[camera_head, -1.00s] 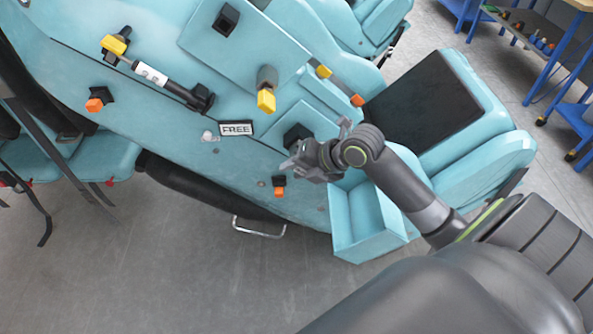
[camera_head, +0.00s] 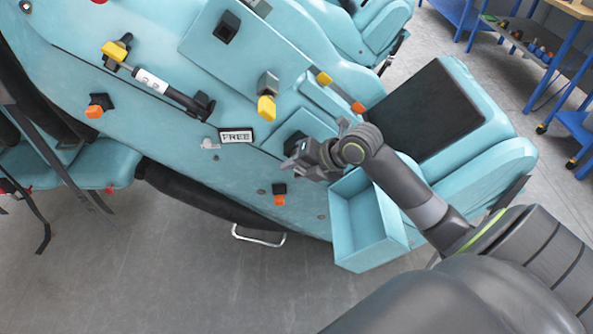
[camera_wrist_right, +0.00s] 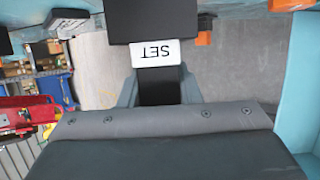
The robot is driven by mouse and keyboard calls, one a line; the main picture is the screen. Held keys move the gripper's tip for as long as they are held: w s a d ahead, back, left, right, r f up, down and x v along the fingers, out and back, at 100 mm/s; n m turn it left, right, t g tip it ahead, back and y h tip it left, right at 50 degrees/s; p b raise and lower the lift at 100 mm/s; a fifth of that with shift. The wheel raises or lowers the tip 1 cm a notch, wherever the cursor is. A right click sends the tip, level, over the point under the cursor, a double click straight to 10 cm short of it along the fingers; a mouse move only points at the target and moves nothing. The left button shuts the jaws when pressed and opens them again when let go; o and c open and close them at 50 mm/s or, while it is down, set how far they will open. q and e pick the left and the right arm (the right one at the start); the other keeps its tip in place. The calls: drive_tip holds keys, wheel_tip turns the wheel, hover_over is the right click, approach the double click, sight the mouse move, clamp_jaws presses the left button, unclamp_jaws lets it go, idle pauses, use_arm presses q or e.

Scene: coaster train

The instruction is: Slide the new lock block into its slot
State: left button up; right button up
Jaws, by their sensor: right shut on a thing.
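My right gripper (camera_head: 294,160) is at the teal side panel (camera_head: 190,150), close to a dark square fitting (camera_head: 292,141), just right of the FREE label (camera_head: 236,135). In the right wrist view, the gripper (camera_wrist_right: 160,88) is shut on a narrow black block (camera_wrist_right: 158,90), with a grey finger on each side. A white SET label (camera_wrist_right: 155,53), upside down, sits above the fingers. A wide black piece (camera_wrist_right: 150,20) is directly beyond it. I cannot tell whether that piece is the slot housing or part of the block, or how deep the block sits. My left gripper is out of view.
An open teal bin (camera_head: 368,228) is just below my right forearm. An orange-tipped fitting (camera_head: 279,197) and a yellow-tipped lever (camera_head: 266,105) stick out nearby. A metal loop (camera_head: 258,238) hangs at the lower edge. Grey floor (camera_head: 150,285) is clear at lower left.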

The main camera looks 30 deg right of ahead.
drive_tip(key=shift+w+d, duration=0.3)
drive_tip(key=shift+w, duration=0.2)
drive_tip(key=o, duration=1.2)
drive_tip(key=shift+s, duration=0.1)
drive_tip(key=p+v, duration=0.5)
drive_tip(key=v, duration=1.2)
drive_tip(key=shift+r, duration=0.2)
drive_tip(key=shift+s, duration=0.1)
